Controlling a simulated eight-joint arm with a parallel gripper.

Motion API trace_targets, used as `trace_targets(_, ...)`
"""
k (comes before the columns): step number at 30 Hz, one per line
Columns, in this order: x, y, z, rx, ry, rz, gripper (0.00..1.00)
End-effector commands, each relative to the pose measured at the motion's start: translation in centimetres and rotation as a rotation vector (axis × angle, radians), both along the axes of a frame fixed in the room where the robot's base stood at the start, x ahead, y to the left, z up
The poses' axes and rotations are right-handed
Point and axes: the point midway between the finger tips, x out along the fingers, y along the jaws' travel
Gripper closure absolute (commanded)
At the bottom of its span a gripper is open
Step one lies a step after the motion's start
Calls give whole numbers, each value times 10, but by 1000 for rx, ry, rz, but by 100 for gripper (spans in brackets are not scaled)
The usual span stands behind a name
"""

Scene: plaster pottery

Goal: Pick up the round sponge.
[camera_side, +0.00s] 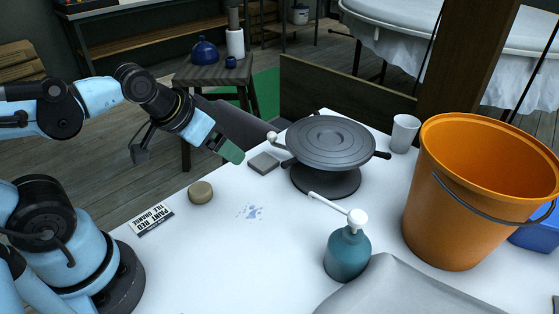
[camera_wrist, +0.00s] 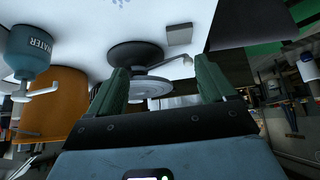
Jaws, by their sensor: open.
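The round sponge (camera_side: 201,192) is a tan, squat disc lying on the white table, in front of my arm in the side view. I do not see it in the wrist view. My gripper (camera_side: 229,152) is up above the table's back edge, behind and to the right of the sponge and clear of it. In the wrist view my gripper (camera_wrist: 162,75) has its two green fingers wide apart with nothing held between them.
A grey square block (camera_side: 264,163) lies behind the sponge, beside a dark turntable (camera_side: 330,145). A printed card (camera_side: 152,219) lies left of the sponge. A teal pump bottle (camera_side: 347,255), white cup (camera_side: 404,133) and orange bucket (camera_side: 455,200) stand rightward. A small wet patch (camera_side: 250,211) marks the table.

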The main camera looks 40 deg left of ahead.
Motion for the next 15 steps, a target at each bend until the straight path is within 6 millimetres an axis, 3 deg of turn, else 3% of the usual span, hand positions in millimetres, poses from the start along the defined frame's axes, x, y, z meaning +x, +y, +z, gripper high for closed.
trace_targets(10, 0, 1, 0, 3, 5, -3, 11)
trace_targets(15, -2, 13, -3, 67, 121, -64, 11)
